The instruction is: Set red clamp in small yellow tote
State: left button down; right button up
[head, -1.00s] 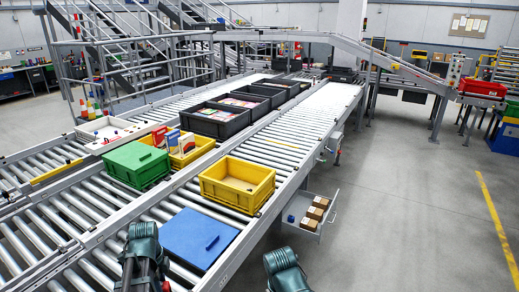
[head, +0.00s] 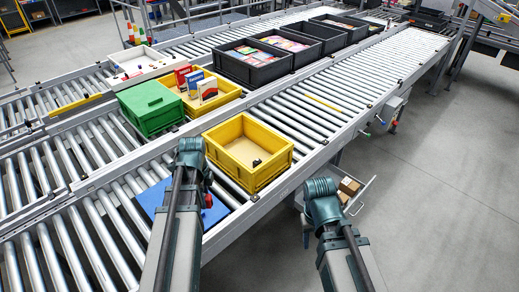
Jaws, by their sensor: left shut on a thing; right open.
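The red clamp (head: 209,201) shows as a small red piece beside my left forearm, above the blue lid (head: 148,201). My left gripper (head: 208,190) is shut on it; the fingers are mostly hidden behind my arm. The near yellow tote (head: 262,181) is open, just right of and beyond my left gripper, and holds a small dark object (head: 257,162). Another yellow tote (head: 227,93) behind it holds upright boxes or books. My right gripper (head: 307,232) is open and hangs right of the conveyor; its fingertips are hard to make out.
A green closed crate (head: 149,108) stands left of the totes. A white tray (head: 138,60) and several dark grey crates (head: 252,66) stand farther back. An open drawer (head: 354,197) with cartons juts out at right. The front rollers are partly bare.

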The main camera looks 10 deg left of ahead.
aim_at(245, 158)
jog(key=i+l+u, duration=0.1)
jog(key=i+l, duration=0.8)
jog(key=i+j+u, duration=0.1)
jog(key=i, duration=0.7)
jog(key=i+j, duration=0.2)
jog(key=j+u, duration=0.05)
jog(key=j, duration=0.05)
